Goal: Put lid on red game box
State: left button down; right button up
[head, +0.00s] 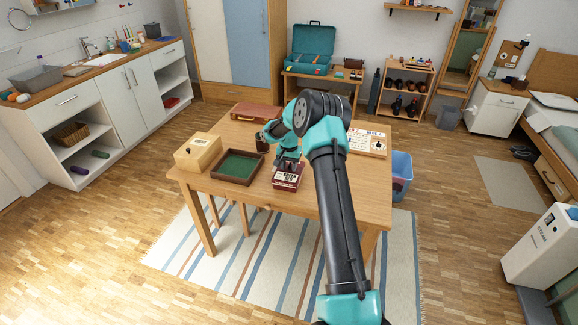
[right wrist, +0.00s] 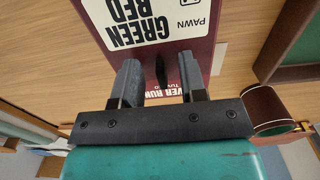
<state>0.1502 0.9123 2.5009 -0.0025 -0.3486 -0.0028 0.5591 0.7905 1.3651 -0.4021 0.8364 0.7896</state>
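The maroon game box (head: 287,181) stands near the front middle of the table. A maroon panel with a white "PAWN GREEN RED" label (right wrist: 145,22) fills the top of the right wrist view; I cannot tell whether it is a separate lid or part of the box. A small dark upright piece (right wrist: 160,70) shows in front of it. My right gripper (right wrist: 158,75) is at the box, its two dark fingers apart, one on each side of that piece with gaps between. In the head view my right gripper (head: 288,158) is over the box, partly hidden by my arm. My left gripper is not seen.
The table (head: 345,190) also holds a wooden box with a knob (head: 198,152), a green-lined tray (head: 216,177) close left of the game box, a dark cup (head: 262,144), a red case (head: 257,111) and a printed board (head: 368,142). The front right of the table is clear.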

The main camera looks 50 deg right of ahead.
notch_tip(320, 180, up, 18)
jog(key=shift+f, duration=0.25)
dwell(0.6)
jog(key=shift+f, duration=0.1)
dwell(0.6)
